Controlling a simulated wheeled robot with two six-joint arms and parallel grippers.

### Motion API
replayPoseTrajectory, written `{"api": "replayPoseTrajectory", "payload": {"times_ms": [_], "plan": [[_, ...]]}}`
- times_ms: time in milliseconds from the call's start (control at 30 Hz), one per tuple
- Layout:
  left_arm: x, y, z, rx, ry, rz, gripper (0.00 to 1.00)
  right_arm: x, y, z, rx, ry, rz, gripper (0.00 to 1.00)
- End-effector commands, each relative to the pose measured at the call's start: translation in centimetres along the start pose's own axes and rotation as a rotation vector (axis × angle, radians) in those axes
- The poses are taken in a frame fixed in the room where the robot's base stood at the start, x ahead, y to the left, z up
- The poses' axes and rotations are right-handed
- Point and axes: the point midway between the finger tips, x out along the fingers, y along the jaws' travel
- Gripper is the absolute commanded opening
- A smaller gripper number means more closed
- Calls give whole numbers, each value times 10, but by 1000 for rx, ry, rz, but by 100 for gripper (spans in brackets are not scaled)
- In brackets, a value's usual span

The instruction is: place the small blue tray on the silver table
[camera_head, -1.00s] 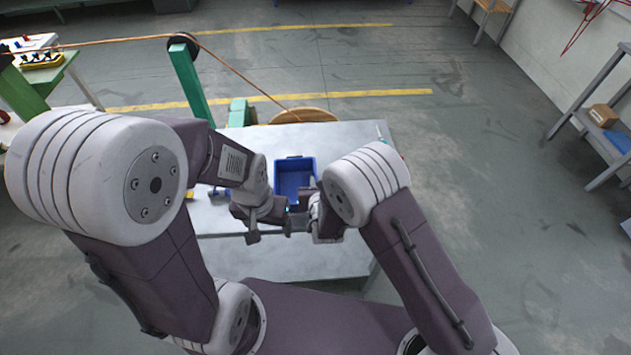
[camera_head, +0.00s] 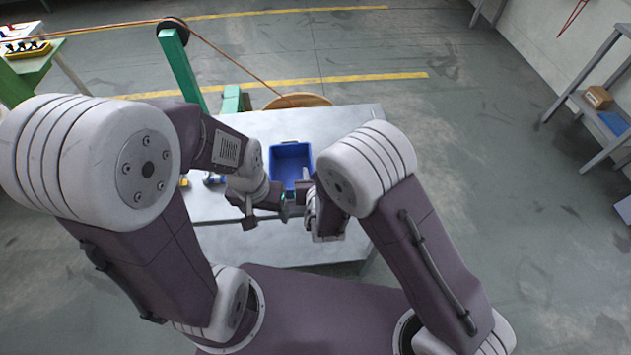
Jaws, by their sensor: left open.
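The small blue tray (camera_head: 290,160) is an open, shallow box resting on the silver table (camera_head: 350,122), near the middle of its top. My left gripper (camera_head: 284,207) is open, just in front of the tray's near side; I cannot tell whether it touches the tray. My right gripper (camera_head: 322,224) is to the right of the left one, close to the tray's near right corner, largely hidden behind its own arm. Its jaws cannot be made out. The tray's near edge is partly covered by my grippers.
A green post (camera_head: 183,70) and a round wooden reel (camera_head: 298,100) stand behind the table. A grey shelf (camera_head: 590,100) stands at the right. The floor right of the table is clear.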

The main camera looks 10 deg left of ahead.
Motion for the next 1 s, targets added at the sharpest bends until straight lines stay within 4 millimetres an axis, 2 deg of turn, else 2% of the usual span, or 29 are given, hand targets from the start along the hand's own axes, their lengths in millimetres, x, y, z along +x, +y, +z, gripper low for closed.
{"api": "replayPoseTrajectory", "payload": {"times_ms": [100, 200, 333, 500, 833, 867, 933, 967, 1000], "plan": [[3, 0, 0, 0, 0, 0, 69, -28, 1, 0, 0, 0, 3, 24], [4, 0, 0, 0, 0, 0, 69, -47, 0, 0, -1, -1, 2, 24], [4, 0, 0, 0, 0, 0, 69, -64, 0, 0, 0, -1, 1, 24], [4, 0, 0, 0, 0, 0, 69, -73, 0, 0, 0, 0, 0, 24], [4, 0, 0, 0, 0, 0, 69, -72, -4, 1, 8, -1, -10, 24], [4, 0, 0, 0, 0, 0, 69, -72, -10, 2, 23, -2, -31, 24], [4, 0, 0, 0, 0, 0, 69, -72, -44, 10, 109, -3, -143, 24], [4, 0, 0, 0, 0, 0, 69, -74, -68, 14, 174, -4, -223, 24], [4, 0, 0, 0, 0, 0, 69, -81, -108, 16, 291, -4, -357, 24]]}}
